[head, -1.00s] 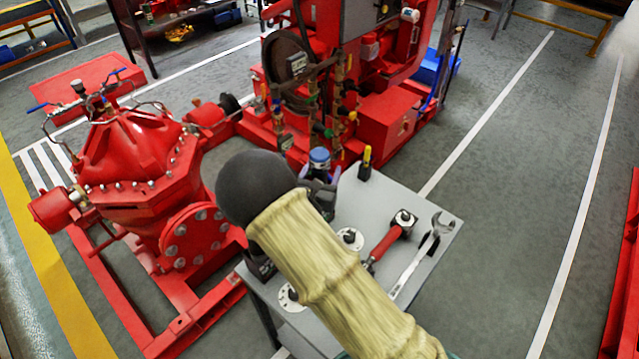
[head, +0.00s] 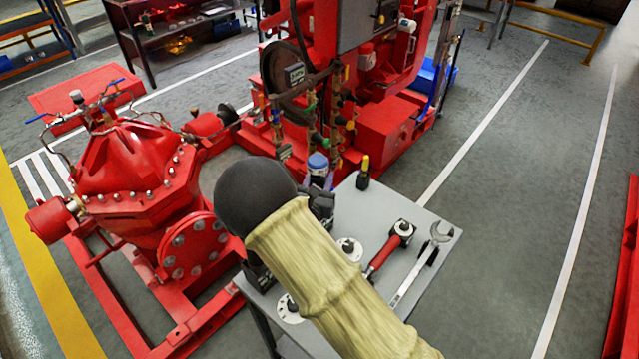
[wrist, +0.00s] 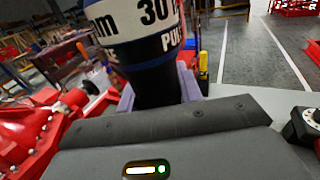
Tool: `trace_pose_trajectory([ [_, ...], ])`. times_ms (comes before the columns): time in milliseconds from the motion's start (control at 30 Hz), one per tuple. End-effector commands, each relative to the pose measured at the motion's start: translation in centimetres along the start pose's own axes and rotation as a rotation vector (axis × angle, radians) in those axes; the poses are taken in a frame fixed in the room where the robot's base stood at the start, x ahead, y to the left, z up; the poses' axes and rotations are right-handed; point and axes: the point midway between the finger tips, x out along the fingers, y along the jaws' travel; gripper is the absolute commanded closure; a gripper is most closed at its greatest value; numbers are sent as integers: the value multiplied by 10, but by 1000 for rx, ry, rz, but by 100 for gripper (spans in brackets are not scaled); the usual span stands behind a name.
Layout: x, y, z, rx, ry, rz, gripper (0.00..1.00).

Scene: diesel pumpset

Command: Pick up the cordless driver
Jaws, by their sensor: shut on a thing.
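The cordless driver (wrist: 150,45) fills the top of the wrist view, with a dark narrow grip and a wider body with a white and dark blue printed band. My gripper (wrist: 155,92) is shut on its grip, the pale lilac fingers on either side. In the head view the driver's blue top (head: 318,160) shows just beyond my dark wrist joint, over the far end of the grey table (head: 400,210). My arm hides most of the gripper there. The driver's lower end is hidden, so I cannot tell how far it is from the table top.
On the table are a red-handled tool (head: 385,253), a wrench (head: 420,268), a small round flange (head: 348,248) and a black-and-yellow item (head: 363,175). A red pump (head: 135,190) stands left and a red engine set (head: 385,125) behind. The floor at right is clear.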

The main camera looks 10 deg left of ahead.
Motion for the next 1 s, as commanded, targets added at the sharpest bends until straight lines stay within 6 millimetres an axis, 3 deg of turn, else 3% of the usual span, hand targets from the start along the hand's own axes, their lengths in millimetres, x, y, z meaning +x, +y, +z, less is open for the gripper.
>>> trace_pose_trajectory([
  [700,0,0,146,7,-6,0,100],
  [1000,0,0,170,1,-4,0,100],
])
